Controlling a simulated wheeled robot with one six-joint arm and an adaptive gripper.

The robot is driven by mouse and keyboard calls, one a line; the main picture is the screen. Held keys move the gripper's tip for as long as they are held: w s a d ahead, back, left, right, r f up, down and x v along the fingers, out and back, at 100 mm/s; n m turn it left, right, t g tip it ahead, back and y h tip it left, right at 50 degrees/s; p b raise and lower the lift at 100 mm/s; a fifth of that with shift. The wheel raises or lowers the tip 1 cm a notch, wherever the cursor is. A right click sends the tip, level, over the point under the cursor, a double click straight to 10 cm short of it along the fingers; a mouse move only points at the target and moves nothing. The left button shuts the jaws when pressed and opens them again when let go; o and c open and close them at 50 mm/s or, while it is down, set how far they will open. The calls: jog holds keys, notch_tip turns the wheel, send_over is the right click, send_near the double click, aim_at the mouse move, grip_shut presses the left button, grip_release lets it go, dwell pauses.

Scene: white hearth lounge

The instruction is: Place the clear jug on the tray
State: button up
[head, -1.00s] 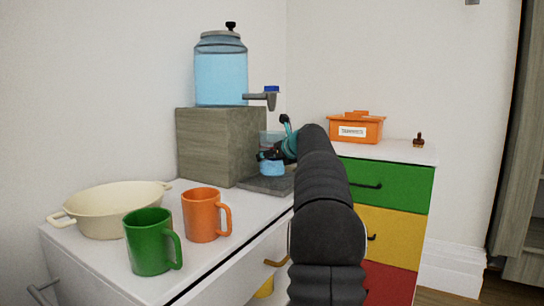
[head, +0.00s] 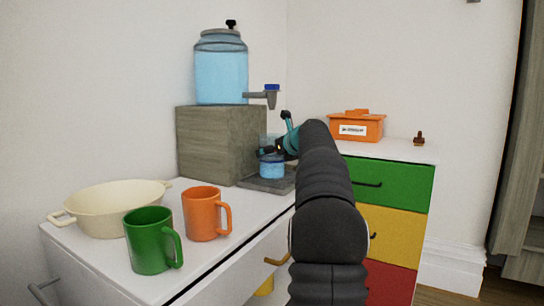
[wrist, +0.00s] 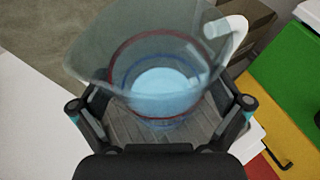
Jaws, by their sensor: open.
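The clear jug (head: 271,167) holds blue water and stands upright on the dark grey slab-like tray (head: 258,184), below the dispenser's tap. In the wrist view the jug (wrist: 150,55) is seen from above, with its wide rim, white handle and the water inside, and the grey wood-grained surface (wrist: 125,130) shows beneath it. My gripper (head: 275,150) is open at the jug. In the wrist view its two fingers (wrist: 162,106) stand apart on either side of the jug's lower part, with gaps showing. My arm hides part of the tray's right side.
The water dispenser (head: 221,75) stands on a wooden block (head: 215,145) behind, its tap (head: 262,97) above the jug. A green mug (head: 148,240), an orange mug (head: 201,215) and a cream pot (head: 110,208) stand front left. An orange box (head: 356,127) sits on the coloured drawers.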

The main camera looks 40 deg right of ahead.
jog(key=v, duration=1.1)
jog(key=shift+s, duration=0.15)
